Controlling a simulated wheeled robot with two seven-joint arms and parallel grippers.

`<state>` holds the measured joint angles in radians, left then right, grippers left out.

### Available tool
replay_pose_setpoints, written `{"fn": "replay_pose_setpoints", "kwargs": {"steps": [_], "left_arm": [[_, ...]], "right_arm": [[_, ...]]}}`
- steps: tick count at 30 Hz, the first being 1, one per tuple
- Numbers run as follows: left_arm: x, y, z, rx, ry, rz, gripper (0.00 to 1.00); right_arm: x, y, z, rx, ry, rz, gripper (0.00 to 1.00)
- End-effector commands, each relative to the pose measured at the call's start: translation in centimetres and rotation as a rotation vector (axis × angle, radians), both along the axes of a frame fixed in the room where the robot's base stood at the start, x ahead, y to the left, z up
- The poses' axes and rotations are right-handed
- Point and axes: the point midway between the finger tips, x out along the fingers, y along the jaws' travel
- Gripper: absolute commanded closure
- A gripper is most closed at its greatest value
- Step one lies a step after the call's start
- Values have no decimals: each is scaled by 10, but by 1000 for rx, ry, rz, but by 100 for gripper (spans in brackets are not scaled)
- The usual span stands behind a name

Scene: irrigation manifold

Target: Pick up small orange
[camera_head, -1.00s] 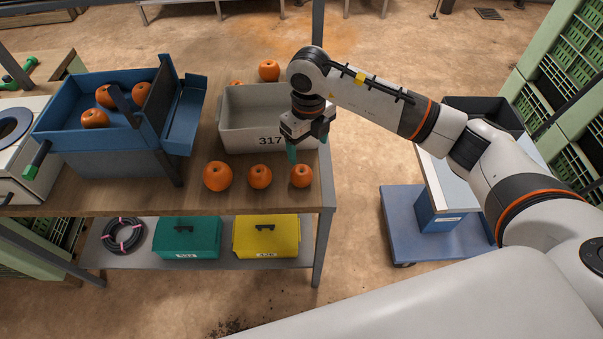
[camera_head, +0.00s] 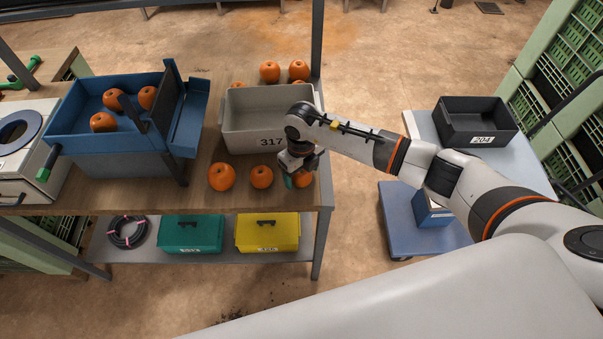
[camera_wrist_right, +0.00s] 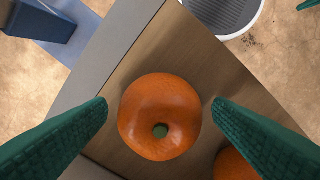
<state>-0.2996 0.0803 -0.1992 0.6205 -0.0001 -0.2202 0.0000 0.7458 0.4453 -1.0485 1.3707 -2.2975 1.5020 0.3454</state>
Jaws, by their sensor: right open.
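Three oranges stand in a row along the front of the wooden table. The rightmost small orange (camera_head: 304,178) is partly hidden by my right gripper (camera_head: 296,180). The middle orange (camera_head: 261,177) and the larger left orange (camera_head: 222,177) are beside it. In the right wrist view the small orange (camera_wrist_right: 160,117) lies between the two green fingers of my right gripper (camera_wrist_right: 160,112). The fingers are open, with gaps on both sides of it. Another orange (camera_wrist_right: 235,165) shows at the lower right of that view. My left gripper is not in view.
A grey bin marked 317 (camera_head: 268,142) stands just behind the row, with more oranges (camera_head: 270,71) behind it. A blue sorter (camera_head: 110,140) holding oranges stands at left. A black bin marked 204 (camera_head: 478,134) is on the cart at right. The table's right edge is close.

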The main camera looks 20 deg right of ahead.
Motion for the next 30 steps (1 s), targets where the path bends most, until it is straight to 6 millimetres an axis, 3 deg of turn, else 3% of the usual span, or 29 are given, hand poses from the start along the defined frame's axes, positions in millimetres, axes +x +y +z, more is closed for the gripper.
{"fn": "replay_pose_setpoints", "kwargs": {"steps": [2, 11, 20, 30], "left_arm": [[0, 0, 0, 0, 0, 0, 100], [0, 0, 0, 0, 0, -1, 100], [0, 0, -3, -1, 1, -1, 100], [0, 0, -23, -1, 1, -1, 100]], "right_arm": [[0, 0, 0, 0, 0, 0, 25], [0, 0, 1, 0, 0, 0, 72], [1, 0, 6, 1, -2, -1, 73], [2, 0, 66, 0, -5, 1, 73]]}}
